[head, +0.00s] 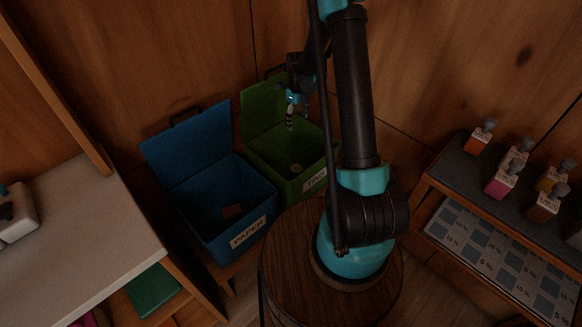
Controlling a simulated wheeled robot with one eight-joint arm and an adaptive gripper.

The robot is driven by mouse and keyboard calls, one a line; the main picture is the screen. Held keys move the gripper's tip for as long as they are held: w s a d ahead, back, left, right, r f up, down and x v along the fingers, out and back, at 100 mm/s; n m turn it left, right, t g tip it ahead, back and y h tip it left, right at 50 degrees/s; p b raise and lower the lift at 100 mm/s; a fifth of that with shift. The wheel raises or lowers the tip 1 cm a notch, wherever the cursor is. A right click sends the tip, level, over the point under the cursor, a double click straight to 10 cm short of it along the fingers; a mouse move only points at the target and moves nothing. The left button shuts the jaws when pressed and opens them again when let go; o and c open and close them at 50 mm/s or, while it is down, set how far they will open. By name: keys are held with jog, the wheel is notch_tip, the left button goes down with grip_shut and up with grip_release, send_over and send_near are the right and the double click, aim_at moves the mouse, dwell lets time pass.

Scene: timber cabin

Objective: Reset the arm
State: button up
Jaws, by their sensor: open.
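My arm rises from its round wooden column in the middle of the head view and reaches back. My gripper (290,118) hangs above the open green bin (262,152) labelled "TINS". It points down and is small and dark in this view. I see nothing held between its fingers. A small round object (296,168) lies on the floor of the green bin.
An open blue bin (205,200) labelled "PAPER" stands left of the green bin, with a small brown piece (232,211) inside. A pale counter (75,240) is at the left. A shelf (450,170) with several bottles stands at the right. Wooden walls close off the back.

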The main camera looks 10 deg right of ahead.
jog(key=shift+r, duration=1.25)
jog(key=s+d+r+n+t, duration=0.2)
jog(key=s+d+r+n, duration=0.1)
jog(key=s+r+n, duration=0.9)
jog(key=s+d+f+n+t, duration=0.1)
jog(key=s+f+n+t, duration=0.1)
jog(key=s+n, duration=1.3)
jog(key=s, duration=0.3)
jog(key=shift+s+d, duration=0.15)
jog(key=shift+s, duration=0.15)
